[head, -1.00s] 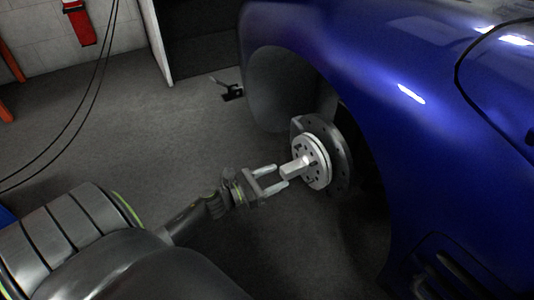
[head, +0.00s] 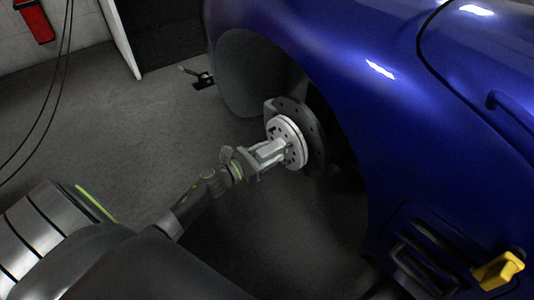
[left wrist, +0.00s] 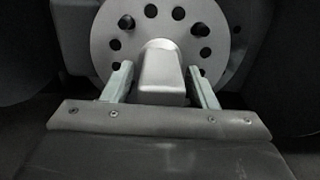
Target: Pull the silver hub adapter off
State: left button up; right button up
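The silver hub adapter (head: 287,142) is a round plate with holes and a blocky stem, mounted on the car's hub in front of a dark brake disc (head: 313,130). The adapter plate fills the top of the left wrist view (left wrist: 172,30), with its stem (left wrist: 162,78) pointing toward the camera. My left gripper (head: 273,153) is at the stem, one finger on each side. In the left wrist view, narrow gaps show between the stem and both fingers (left wrist: 160,72), so the gripper is open around it. My right gripper is not in view.
The blue car body (head: 400,120) and its wheel arch surround the hub above and to the right. A yellow part (head: 498,270) stands at the lower right. A small dark object (head: 203,79) lies on the floor behind. Grey floor left of the hub is clear.

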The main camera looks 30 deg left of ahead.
aim_at(259, 158)
pick_arm(q)
grip_shut()
jog(key=shift+r, duration=0.2)
jog(key=shift+b+v, duration=0.3)
jog(key=shift+v, duration=1.45)
jog(key=shift+b+v, duration=0.5)
jog(key=shift+v, duration=1.1)
jog(key=shift+s, duration=0.1)
